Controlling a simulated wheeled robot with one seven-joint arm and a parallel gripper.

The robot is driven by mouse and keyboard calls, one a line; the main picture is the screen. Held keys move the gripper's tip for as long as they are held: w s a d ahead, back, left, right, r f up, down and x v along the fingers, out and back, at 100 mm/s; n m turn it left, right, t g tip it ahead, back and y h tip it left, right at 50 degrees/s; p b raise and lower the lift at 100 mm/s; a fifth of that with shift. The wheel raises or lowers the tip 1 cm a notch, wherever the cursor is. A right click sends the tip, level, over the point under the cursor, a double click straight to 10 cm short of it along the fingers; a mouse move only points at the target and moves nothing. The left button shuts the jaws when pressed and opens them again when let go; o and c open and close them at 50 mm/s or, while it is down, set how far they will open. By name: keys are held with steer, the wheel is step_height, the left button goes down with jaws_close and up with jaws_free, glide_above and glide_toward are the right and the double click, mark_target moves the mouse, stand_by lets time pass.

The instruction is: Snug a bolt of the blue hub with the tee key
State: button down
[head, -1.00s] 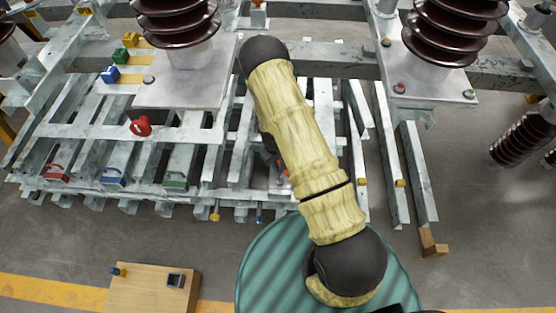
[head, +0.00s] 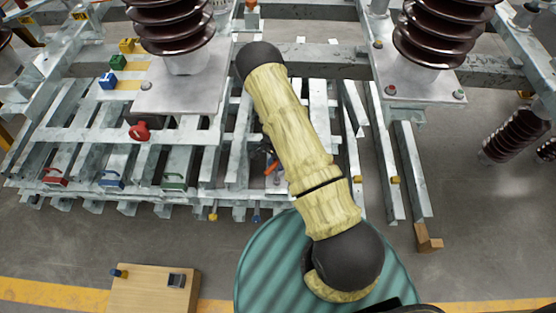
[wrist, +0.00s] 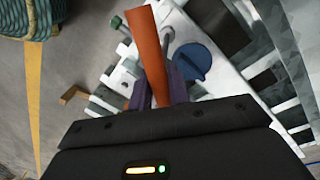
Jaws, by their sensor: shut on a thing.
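My gripper (wrist: 160,84) is shut on an orange bar (wrist: 150,50), which looks like the handle of the tee key. The bar lies across between the dark purplish fingers. The orange also shows in the head view (head: 271,168), just left of my arm. A blue round disc (wrist: 193,62), likely the blue hub, lies beside the fingers, to their right in the wrist view. Grey bolt-like pins stand near it. I cannot tell whether the key's tip touches a bolt. In the head view my arm hides the hub.
Grey steel beams (head: 95,135) form a frame around the gripper. Brown ribbed insulators (head: 172,25) stand on plates above it. A red knob (head: 139,131) sits left. A green ribbed drum (head: 262,265) and a wooden box (head: 150,288) stand in front.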

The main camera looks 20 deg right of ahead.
steer(key=shift+r+p, duration=0.9)
steer(key=shift+r, duration=0.25)
steer(key=shift+n, duration=0.3)
steer(key=n, duration=0.2)
steer(key=n+p, duration=0.1)
steer(key=n, duration=0.2)
steer(key=shift+w+a+t, duration=0.15)
steer(key=shift+a+t, duration=0.05)
steer(key=shift+t, duration=0.1)
steer(key=n, duration=0.3)
steer(key=shift+a+h+p, duration=0.15)
steer(key=shift+h+p, duration=0.15)
steer(key=shift+p, duration=0.05)
steer(key=n, duration=0.3)
steer(key=n+t+p, duration=0.1)
steer(key=n, duration=0.1)
steer(key=shift+a+n, duration=0.2)
steer(key=shift+n, duration=0.2)
steer(key=n, duration=0.5)
steer(key=shift+a+f+t+p, duration=0.1)
steer(key=shift+a+t+p, duration=0.1)
steer(key=shift+t+p, duration=0.15)
